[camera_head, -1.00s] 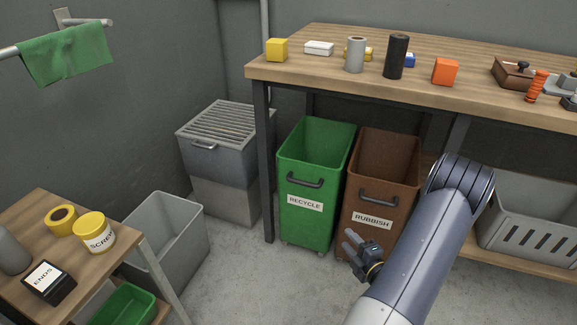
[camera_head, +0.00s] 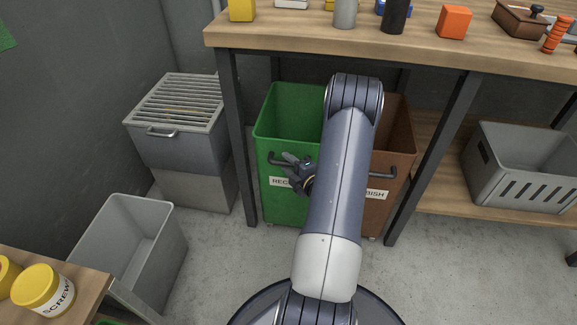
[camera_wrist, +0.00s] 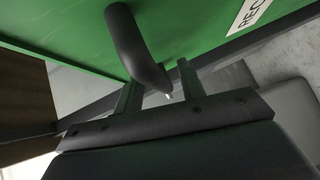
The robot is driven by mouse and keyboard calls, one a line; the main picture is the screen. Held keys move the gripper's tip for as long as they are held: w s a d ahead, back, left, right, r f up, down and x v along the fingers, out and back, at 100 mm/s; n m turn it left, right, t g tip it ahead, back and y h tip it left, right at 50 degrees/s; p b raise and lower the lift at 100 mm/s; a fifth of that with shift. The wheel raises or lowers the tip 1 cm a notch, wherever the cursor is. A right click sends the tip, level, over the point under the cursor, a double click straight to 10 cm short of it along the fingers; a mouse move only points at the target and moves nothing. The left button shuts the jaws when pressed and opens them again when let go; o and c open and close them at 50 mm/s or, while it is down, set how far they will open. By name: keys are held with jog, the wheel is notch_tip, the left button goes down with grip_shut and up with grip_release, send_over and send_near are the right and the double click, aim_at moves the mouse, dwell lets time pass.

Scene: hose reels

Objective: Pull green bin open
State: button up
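The green bin (camera_head: 280,205) stands upright under the workbench, with a label partly hidden by my gripper. Its dark handle (camera_head: 272,158) is on the front face and partly hidden by my gripper. My gripper (camera_head: 292,172) is at the front of the bin, right by the handle. In the wrist view, the dark handle (camera_wrist: 127,40) reaches down toward the space between my two spread fingers (camera_wrist: 160,88). The fingers are apart, with gaps visible beside the handle; I cannot tell whether either touches it. The green bin's front (camera_wrist: 190,25) fills the top of that view.
A brown bin (camera_head: 393,160) stands right of the green bin, partly behind my arm. The bench leg (camera_head: 238,150) is close on the left. A grey slatted box (camera_head: 180,140) and open grey bin (camera_head: 130,240) stand further left. A grey crate (camera_head: 525,170) sits on the lower shelf.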

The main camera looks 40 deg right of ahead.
jog(key=shift+w, duration=0.1)
jog(key=shift+c, duration=0.6)
grip_shut()
